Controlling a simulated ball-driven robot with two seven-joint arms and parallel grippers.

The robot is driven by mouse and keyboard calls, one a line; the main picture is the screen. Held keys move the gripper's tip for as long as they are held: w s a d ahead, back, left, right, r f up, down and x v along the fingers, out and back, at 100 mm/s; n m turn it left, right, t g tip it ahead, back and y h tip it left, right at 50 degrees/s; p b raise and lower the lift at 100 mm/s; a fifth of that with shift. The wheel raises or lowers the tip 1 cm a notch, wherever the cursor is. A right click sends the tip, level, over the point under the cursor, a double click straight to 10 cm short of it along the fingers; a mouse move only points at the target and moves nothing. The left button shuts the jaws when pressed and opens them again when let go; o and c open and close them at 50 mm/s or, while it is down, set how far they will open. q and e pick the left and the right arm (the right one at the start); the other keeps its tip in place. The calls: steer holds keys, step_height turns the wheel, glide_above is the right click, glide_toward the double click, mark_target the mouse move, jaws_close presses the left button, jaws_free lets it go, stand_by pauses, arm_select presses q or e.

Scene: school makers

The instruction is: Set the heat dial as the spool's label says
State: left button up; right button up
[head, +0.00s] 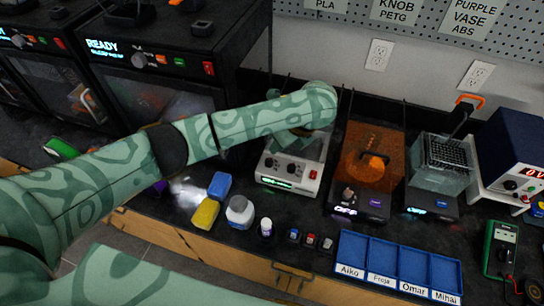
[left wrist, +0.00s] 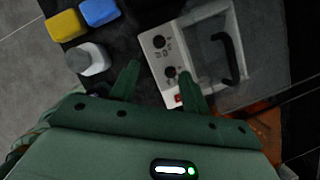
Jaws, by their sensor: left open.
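A white machine (head: 287,181) with two black dials, a red switch and a lit green display stands on the dark bench. In the left wrist view the white machine (left wrist: 152,53) shows one dial (left wrist: 159,42) and a second dial (left wrist: 170,72) nearer the red switch. I cannot read which is the heat dial. My left gripper (left wrist: 158,71) is open, its fingers apart over the panel, one fingertip close beside the second dial. No spool label is readable. My right gripper is out of view.
Yellow (head: 205,214) and blue (head: 219,185) blocks and a white jar (head: 240,211) stand left of the machine. An orange-covered device (head: 372,160) is close on its right. A blue name tray (head: 397,266) lies in front. Printers (head: 160,60) stand behind left.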

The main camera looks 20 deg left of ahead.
mark_target(269, 161)
arm_select(q)
steer(key=b+x, duration=0.6)
steer(key=x, duration=0.7)
steer(key=shift+a+f+b, duration=0.1)
steer(key=shift+f+b, duration=0.3)
steer(key=c, duration=1)
